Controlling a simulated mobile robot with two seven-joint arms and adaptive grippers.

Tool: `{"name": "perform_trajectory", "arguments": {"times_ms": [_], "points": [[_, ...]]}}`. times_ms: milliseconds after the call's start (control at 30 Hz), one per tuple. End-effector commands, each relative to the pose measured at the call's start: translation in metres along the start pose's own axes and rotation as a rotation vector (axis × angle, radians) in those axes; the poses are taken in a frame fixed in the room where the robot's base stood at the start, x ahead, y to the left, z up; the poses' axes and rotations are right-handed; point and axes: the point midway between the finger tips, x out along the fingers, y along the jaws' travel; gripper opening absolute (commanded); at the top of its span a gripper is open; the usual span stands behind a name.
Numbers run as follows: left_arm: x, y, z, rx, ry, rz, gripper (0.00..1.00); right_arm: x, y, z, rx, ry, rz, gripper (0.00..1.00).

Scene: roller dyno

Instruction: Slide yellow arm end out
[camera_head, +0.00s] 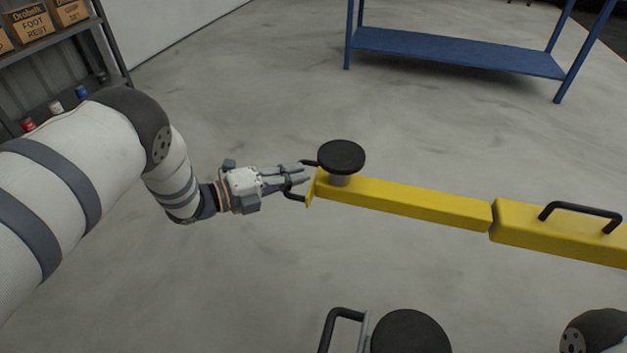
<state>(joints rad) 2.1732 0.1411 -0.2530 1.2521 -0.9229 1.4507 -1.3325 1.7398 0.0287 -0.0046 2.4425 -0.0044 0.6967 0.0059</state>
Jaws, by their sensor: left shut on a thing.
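The yellow arm (420,203) runs from the middle of the view to the right edge. Its slimmer end section comes out of a thicker sleeve (560,231). A round black pad (341,157) stands on a short post near its left end. A black handle (294,197) sticks out from the end plate. My left gripper (301,180) reaches in from the left, with its fingers shut on this handle. The fingers hide part of the handle. Only a piece of my right arm shows at the bottom right corner; its gripper is out of view.
A second round black pad (410,332) and a black handle (332,326) show at the bottom edge. Another black handle (582,210) sits on the sleeve. A blue table (455,52) stands at the back, and a shelf with boxes (30,24) at upper left. Floor between is clear.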

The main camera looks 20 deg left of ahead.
Motion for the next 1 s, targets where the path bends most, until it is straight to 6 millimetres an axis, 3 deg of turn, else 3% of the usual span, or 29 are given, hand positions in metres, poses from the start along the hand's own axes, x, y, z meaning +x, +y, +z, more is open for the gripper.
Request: {"name": "perform_trajectory", "arguments": {"times_ms": [433, 467, 533, 867, 1000], "points": [[-0.006, 0.003, 0.005, -0.003, -0.003, 0.003, 0.0, 0.0, 0.0, 0.0, 0.0, 0.0, 0.0, 0.4], [-0.006, 0.003, 0.005, -0.003, -0.003, 0.003, 0.15, 0.0, 0.0, 0.0, 0.0, 0.0, 0.0, 0.4], [-0.005, 0.003, 0.005, -0.003, -0.003, 0.003, 0.31, 0.0, 0.0, 0.0, 0.0, 0.0, 0.0, 0.4], [-0.008, 0.002, 0.005, -0.001, -0.001, 0.002, 0.31, 0.0, 0.0, 0.0, 0.0, 0.0, 0.0, 0.4], [-0.035, 0.003, 0.005, -0.004, -0.003, 0.005, 0.31, 0.0, 0.0, 0.0, 0.0, 0.0, 0.0, 0.4]]}}
